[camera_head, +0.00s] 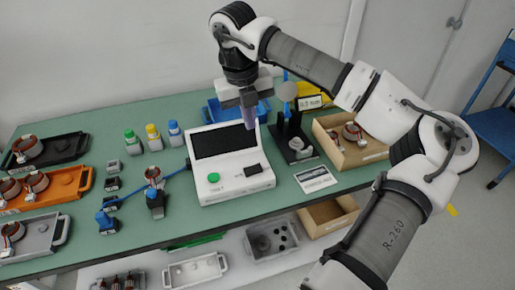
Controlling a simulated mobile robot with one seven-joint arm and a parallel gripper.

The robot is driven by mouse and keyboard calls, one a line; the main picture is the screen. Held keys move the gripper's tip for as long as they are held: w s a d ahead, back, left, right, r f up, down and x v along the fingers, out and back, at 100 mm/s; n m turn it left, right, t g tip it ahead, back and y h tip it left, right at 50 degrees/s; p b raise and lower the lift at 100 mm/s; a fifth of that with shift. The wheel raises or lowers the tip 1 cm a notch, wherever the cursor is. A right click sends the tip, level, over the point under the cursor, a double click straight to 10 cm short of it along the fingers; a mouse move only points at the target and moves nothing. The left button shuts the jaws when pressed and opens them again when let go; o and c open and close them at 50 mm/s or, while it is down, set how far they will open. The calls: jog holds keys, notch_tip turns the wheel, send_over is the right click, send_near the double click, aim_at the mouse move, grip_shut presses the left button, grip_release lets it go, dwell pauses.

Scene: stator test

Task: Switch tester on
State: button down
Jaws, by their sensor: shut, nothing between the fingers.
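The tester (236,188) is a white box with a dark sloped screen (224,141) on the green table. A round green button (213,177) sits at the left of its front panel, and a black rectangular part (248,172) lies to its right. My gripper (250,125) is shut and empty. It points down above the right part of the screen, up and right of the green button, and looks apart from it. The fingers cover a small part of the screen's right edge. I cannot tell whether the screen is lit; it looks dark.
Left of the tester stand a blue clamp stand (155,203) and bottles with green, yellow and blue caps (153,137). Trays with copper-wound stators, one orange (68,184), line the left. Right are a black stand (290,141), a cardboard box (355,152) and a printed card (315,178).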

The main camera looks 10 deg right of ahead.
aim_at(259, 166)
jog(key=shift+d, duration=0.1)
dwell(0.3)
jog(key=f+p, duration=0.1)
jog(key=f, duration=0.3)
jog(key=d+f+p, duration=0.1)
jog(key=f+p, duration=0.1)
jog(key=f, duration=0.3)
jog(key=f+p, duration=0.1)
jog(key=f, duration=0.4)
jog(key=shift+w+d, duration=0.15)
jog(key=shift+d, duration=0.15)
